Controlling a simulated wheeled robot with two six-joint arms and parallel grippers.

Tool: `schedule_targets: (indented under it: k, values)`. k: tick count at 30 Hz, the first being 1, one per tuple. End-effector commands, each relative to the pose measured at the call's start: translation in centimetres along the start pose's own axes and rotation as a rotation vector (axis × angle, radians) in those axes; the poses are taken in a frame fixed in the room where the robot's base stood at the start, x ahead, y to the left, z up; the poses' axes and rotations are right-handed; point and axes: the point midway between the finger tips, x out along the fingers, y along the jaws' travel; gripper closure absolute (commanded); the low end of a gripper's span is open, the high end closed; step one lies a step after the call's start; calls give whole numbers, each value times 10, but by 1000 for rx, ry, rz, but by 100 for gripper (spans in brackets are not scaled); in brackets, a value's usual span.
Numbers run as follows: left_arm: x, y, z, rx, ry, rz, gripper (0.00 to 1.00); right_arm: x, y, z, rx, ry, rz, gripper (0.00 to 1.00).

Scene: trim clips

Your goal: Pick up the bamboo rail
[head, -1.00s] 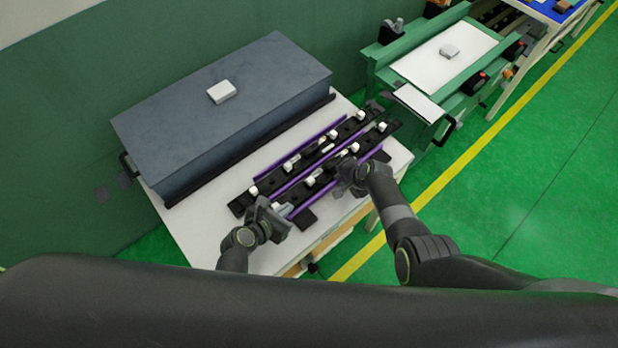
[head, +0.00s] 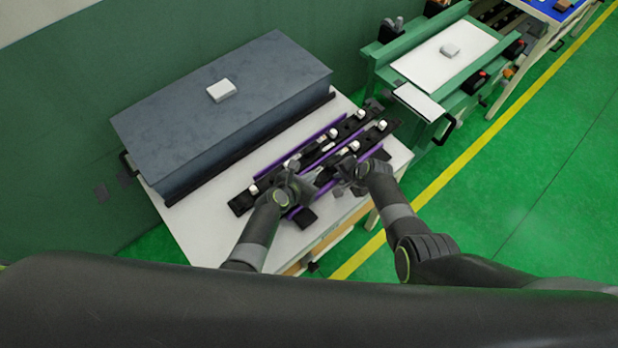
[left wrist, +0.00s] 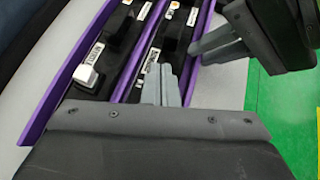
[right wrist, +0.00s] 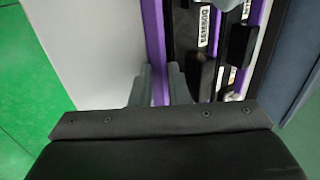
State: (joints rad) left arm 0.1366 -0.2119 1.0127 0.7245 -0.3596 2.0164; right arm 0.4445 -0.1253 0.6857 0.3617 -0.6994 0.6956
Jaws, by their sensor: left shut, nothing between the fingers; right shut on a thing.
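No bamboo-coloured rail shows; the long strips here are purple. The front purple rail (head: 374,154) runs along the front of a black fixture (head: 238,206) on the table; it also shows in the right wrist view (right wrist: 154,35). My right gripper (head: 345,180) is shut on this purple rail, with its fingers (right wrist: 156,80) on either side of it. My left gripper (head: 312,178) is shut and empty over the fixture, close to the right gripper. In the left wrist view its closed fingertips (left wrist: 163,72) are beside the purple strips, and the right gripper (left wrist: 205,50) is close by.
A large grey block (head: 215,120) with a small white box (head: 221,90) on it fills the back of the white table (head: 185,232). Another purple rail (head: 325,138) lies behind. A green workbench (head: 445,60) stands to the right, beyond a gap.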

Motion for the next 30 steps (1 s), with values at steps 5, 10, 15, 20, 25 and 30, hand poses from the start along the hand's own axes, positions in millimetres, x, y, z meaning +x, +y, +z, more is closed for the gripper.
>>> schedule_targets:
  k: [5,10,15,20,25,30]
  values:
    - [2,0,-6,1,6,-2,100,1,2,1,2,-2,2,100]
    - [2,-1,-9,1,10,-3,100,1,1,1,1,-3,2,100]
    - [0,-1,-12,1,13,-3,100,1,1,1,1,-4,2,100]
    - [-8,-1,-20,0,16,-3,100,1,2,1,1,-3,2,100]
    - [-10,-1,-21,2,16,-5,100,1,2,1,1,-2,3,100]
    - [-10,-1,-21,3,17,-5,100,1,2,1,0,-2,2,100]
